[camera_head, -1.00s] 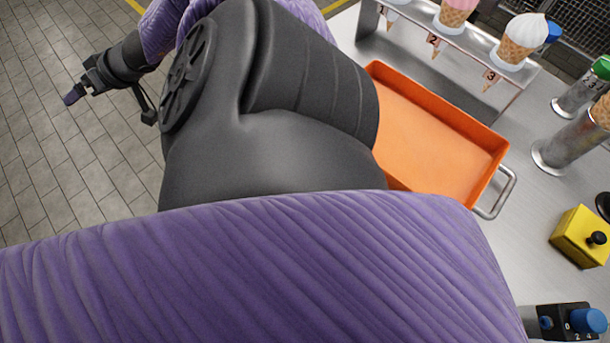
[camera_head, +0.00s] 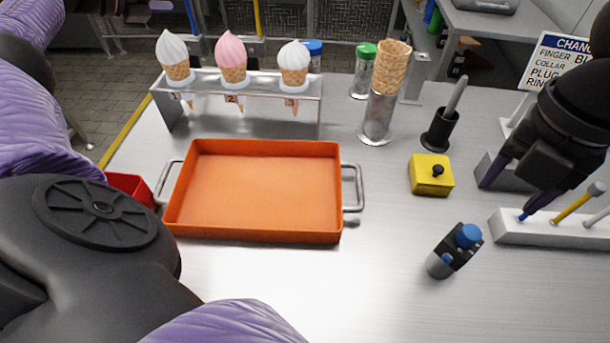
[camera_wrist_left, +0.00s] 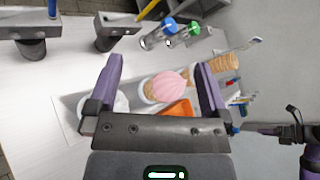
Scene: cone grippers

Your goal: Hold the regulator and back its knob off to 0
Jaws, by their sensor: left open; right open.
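The regulator (camera_head: 441,262) stands on the metal table, right of the orange tray. It has a dark body with a blue knob (camera_head: 468,236) on top and a grey lower part. The knob's setting is too small to read in the head view. My right gripper (camera_head: 511,190) is open above the right side of the table, up and to the right of the regulator, apart from it. My left gripper (camera_wrist_left: 160,72) shows only in the left wrist view, open, with ice cream cones beyond its fingers. The regulator is not clear in that view.
The orange tray (camera_head: 335,235) lies in the middle. Behind it a metal rack (camera_head: 310,110) holds ice cream cones. A yellow box (camera_head: 431,185) with a black knob, a cone stack (camera_head: 391,68) and a white tool rack (camera_head: 560,233) stand nearby. The table in front of the regulator is clear.

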